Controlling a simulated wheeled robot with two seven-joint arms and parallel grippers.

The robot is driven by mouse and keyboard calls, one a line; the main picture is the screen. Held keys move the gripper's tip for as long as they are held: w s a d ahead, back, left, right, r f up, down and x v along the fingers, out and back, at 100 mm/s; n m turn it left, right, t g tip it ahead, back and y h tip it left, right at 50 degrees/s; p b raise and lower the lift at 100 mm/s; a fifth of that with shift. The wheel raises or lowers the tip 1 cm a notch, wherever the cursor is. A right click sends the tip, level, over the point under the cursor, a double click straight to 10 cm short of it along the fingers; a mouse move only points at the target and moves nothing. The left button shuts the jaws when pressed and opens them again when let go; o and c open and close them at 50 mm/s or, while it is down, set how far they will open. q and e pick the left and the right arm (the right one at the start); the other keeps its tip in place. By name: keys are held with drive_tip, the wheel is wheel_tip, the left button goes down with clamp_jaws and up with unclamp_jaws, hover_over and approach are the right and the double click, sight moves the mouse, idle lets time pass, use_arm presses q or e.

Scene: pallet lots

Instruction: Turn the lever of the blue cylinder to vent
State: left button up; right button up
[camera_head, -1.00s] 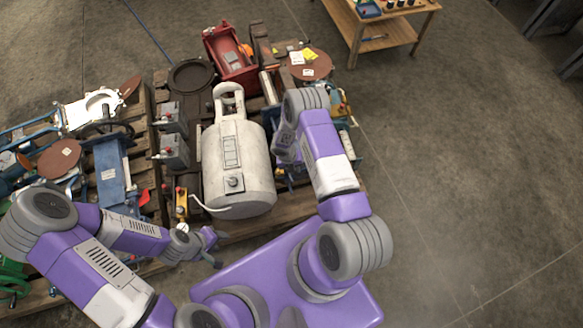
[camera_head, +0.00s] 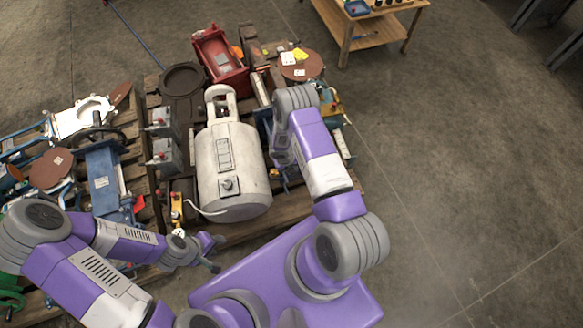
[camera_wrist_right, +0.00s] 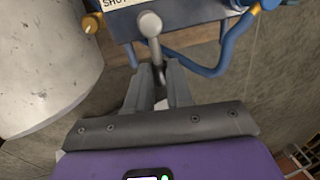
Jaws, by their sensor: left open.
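In the right wrist view, a blue body (camera_wrist_right: 185,18) crosses the top, with a partly cut label that starts "SHU". A grey lever (camera_wrist_right: 153,45) with a round hub hangs down from it. My right gripper (camera_wrist_right: 158,66) is open, its two fingers on either side of the lever's dark lower end. Whether a finger touches the lever is unclear. In the head view, the right arm covers most of the blue cylinder, and the right gripper is hidden there. My left gripper (camera_head: 212,254) is open and empty near the pallet's front edge.
A large white tank (camera_head: 232,170) stands left of my right arm; its side also fills the left of the right wrist view. Blue hoses (camera_wrist_right: 215,65) run behind the lever. A red machine (camera_head: 217,55) and wooden table (camera_head: 375,42) are farther back.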

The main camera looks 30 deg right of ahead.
drive_tip(key=o, duration=0.3)
drive_tip(key=shift+o, duration=0.2)
drive_tip(key=p+v, duration=0.2)
drive_tip(key=v, duration=0.5)
drive_tip(key=shift+r+p, duration=0.35)
drive_tip(key=s+a+r+m+y+p, duration=0.1)
drive_tip(key=s+a+r+m+y, duration=0.2)
drive_tip(key=m, duration=1.5)
drive_tip(key=s+a+r+m+t+y+p, duration=0.1)
drive_tip(key=s+a+r+m+y, duration=0.2)
drive_tip(key=s+a+r+m, duration=0.5)
drive_tip(key=s+a+m, duration=0.3)
drive_tip(key=a+m, duration=0.3)
drive_tip(key=m, duration=0.3)
drive_tip(key=shift+s+a+m+y, duration=0.15)
drive_tip(key=shift+s+m+y, duration=0.15)
drive_tip(key=shift+s+m, duration=0.1)
